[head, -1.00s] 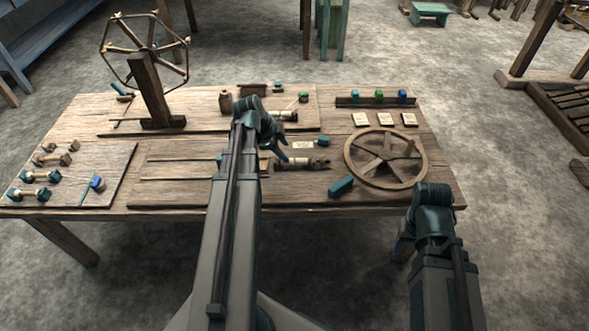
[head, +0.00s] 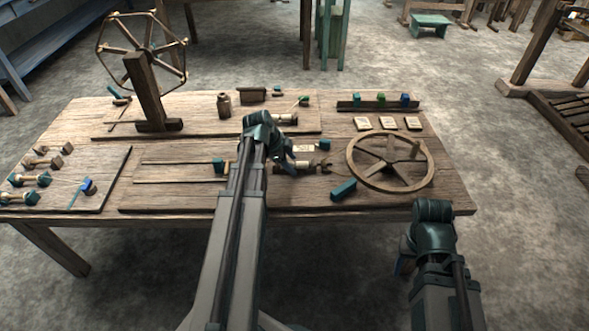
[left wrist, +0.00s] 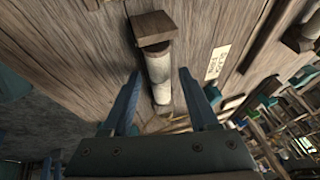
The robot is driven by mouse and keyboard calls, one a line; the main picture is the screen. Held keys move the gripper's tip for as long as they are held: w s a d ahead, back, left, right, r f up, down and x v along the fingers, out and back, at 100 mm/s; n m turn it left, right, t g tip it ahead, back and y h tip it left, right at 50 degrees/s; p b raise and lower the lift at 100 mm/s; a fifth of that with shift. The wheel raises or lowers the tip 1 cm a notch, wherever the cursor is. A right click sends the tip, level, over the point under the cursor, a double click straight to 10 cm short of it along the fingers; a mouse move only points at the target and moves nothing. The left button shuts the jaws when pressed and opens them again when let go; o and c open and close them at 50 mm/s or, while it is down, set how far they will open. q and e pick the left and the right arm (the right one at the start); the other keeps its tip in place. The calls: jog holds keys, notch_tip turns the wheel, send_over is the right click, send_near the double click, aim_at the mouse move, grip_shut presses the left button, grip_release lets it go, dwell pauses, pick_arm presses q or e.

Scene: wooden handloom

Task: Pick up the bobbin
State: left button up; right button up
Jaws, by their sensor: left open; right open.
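The bobbin (left wrist: 158,68), a pale cylinder with a square wooden end block, lies on wooden boards in the left wrist view. My left gripper (left wrist: 163,95) is open, with one blue finger on each side of the bobbin's lower part. The fingers look apart from it, and its far end is partly hidden near the gripper body. In the head view, what seems to be the same bobbin (head: 312,169) shows partly behind my left gripper (head: 288,168). My right gripper (head: 404,264) is low in front of the table, partly hidden by its own arm.
A spoked wooden wheel (head: 390,162) and a teal block (head: 343,190) lie to the right of the bobbin. A small card (head: 303,148) is just behind it. Several spools (head: 40,180) lie on the left board. A reel on a post (head: 148,92) stands back left.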

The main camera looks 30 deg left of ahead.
pick_arm(q)
jog(key=shift+r, duration=0.1)
grip_shut()
pick_arm(e)
jog(key=shift+r, duration=0.15)
